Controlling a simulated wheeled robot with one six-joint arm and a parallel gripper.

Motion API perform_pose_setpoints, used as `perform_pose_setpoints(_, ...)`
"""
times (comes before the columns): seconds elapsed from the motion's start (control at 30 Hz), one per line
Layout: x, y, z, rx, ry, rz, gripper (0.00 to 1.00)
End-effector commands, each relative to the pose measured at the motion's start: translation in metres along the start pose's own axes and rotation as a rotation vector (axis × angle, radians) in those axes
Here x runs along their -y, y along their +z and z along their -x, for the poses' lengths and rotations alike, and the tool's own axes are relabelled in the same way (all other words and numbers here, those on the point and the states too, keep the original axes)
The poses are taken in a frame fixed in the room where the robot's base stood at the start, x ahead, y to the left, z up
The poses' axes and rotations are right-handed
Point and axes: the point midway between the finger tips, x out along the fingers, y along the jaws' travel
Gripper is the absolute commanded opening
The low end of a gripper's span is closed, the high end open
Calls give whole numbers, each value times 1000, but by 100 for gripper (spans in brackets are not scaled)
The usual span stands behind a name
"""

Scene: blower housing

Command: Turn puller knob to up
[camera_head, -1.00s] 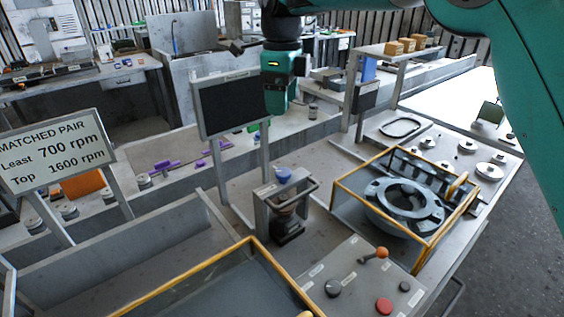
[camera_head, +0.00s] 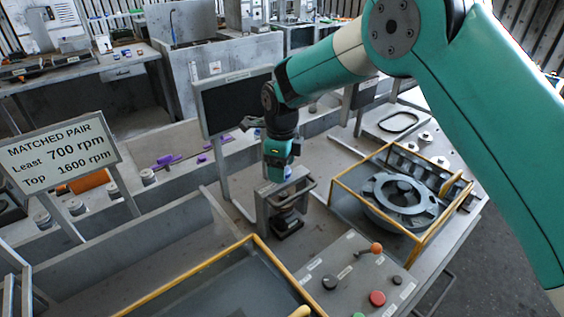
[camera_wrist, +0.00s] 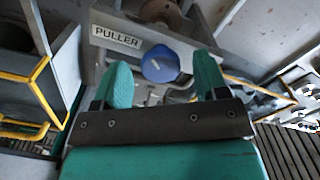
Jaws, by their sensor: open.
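The blue puller knob (camera_wrist: 160,64) shows in the wrist view, beside a plate reading PULLER (camera_wrist: 117,37). It is round with a small pale mark; I cannot tell which setting that mark shows. My gripper (camera_wrist: 163,80) is open, with one teal finger on each side of the knob in the picture. I cannot tell whether either finger touches it. In the head view my gripper (camera_head: 275,176) hangs right over the top of the grey puller frame (camera_head: 262,212) and mostly hides the knob.
A yellow-edged bin with a grey ring-shaped housing (camera_head: 402,203) stands to the right. A control panel with a red button (camera_head: 377,298) and an orange-tipped lever (camera_head: 376,248) lies in front. A dark screen (camera_head: 235,103) stands behind. A MATCHED PAIR sign (camera_head: 62,155) is at left.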

Motion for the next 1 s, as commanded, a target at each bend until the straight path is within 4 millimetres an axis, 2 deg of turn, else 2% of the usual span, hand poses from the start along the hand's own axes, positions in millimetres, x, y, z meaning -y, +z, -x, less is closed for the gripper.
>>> perform_pose_setpoints(0.33, 0, 0, -4, 1, -1, 0, 67)
perform_pose_setpoints(0.5, 0, 0, -4, 1, -1, 0, 28)
perform_pose_setpoints(0.57, 0, 0, -4, 1, -1, 0, 17)
perform_pose_setpoints(1.0, 0, 0, -4, 1, -1, 88, 17)
